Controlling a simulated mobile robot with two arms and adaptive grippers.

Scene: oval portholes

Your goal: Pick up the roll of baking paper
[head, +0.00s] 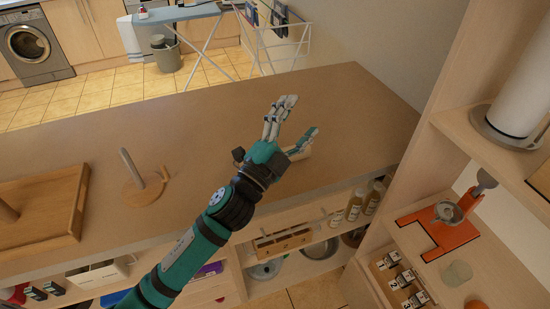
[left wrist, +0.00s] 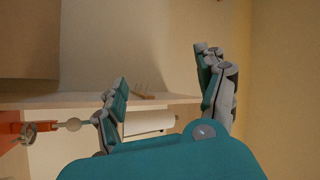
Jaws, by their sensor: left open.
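A thick white roll (head: 521,88) stands upright on a round grey base on the upper shelf at the right of the head view. A white roll (left wrist: 150,122) also shows in the left wrist view, partly hidden by my fingers and palm. My left gripper (head: 298,119), a teal and grey hand, is open and empty above the brown counter, well to the left of the shelf roll. My right gripper is not in view.
On the counter (head: 345,120) stand a round wooden peg holder (head: 143,187) and a wooden tray (head: 45,218) at left. An orange press (head: 447,228) and a rack of small jars (head: 400,280) occupy the lower shelf. The counter's far right is clear.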

